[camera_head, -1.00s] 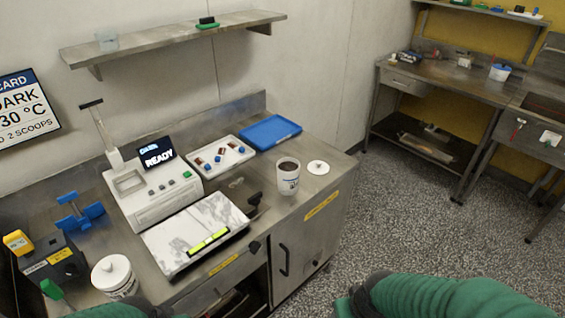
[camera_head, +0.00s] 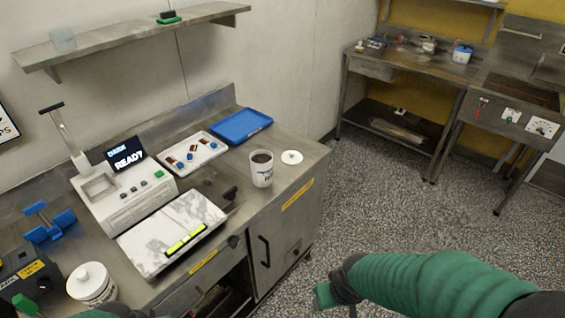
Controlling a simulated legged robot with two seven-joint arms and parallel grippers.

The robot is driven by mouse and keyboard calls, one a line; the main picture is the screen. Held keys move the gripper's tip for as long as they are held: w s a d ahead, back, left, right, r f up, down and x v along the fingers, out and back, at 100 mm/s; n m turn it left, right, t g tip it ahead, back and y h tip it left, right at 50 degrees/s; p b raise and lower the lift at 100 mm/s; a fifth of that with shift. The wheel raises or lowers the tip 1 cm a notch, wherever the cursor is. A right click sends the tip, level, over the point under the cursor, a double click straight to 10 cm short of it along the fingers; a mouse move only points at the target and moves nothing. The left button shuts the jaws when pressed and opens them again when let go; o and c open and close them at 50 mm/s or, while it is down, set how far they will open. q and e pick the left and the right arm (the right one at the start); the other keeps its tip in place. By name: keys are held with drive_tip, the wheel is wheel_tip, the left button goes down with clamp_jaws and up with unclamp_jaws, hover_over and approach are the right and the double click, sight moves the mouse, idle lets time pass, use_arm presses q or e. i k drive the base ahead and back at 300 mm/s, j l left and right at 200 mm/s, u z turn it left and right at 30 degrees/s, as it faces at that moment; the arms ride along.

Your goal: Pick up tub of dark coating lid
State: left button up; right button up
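The open white tub of dark coating (camera_head: 261,172) stands upright near the right end of the steel counter, with dark brown contents showing at its top. A round white lid with a small knob (camera_head: 291,157) lies flat on the counter just right of it, apart from the tub. My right arm comes in from the lower right, and its dark and green end (camera_head: 333,288) is over the floor, well short of the lid. Its fingers cannot be made out.
A lidded white tub (camera_head: 92,284) stands at the lower left. A white machine (camera_head: 125,195) reading READY, a marble slab (camera_head: 172,232), a tray of small pieces (camera_head: 216,146) and a blue tray (camera_head: 241,126) occupy the counter. Open floor lies to the right.

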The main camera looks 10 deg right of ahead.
sight(291, 158)
drive_tip(key=u, duration=0.25)
drive_tip(key=i+l+u, duration=0.1)
drive_tip(key=l+u, duration=0.15)
drive_tip(key=u, duration=0.15)
drive_tip(key=l+u, duration=0.25)
drive_tip(key=u, duration=0.15)
drive_tip(key=i+l+u, duration=0.1)
drive_tip(key=l+u, duration=0.5)
drive_tip(key=u, duration=0.2)
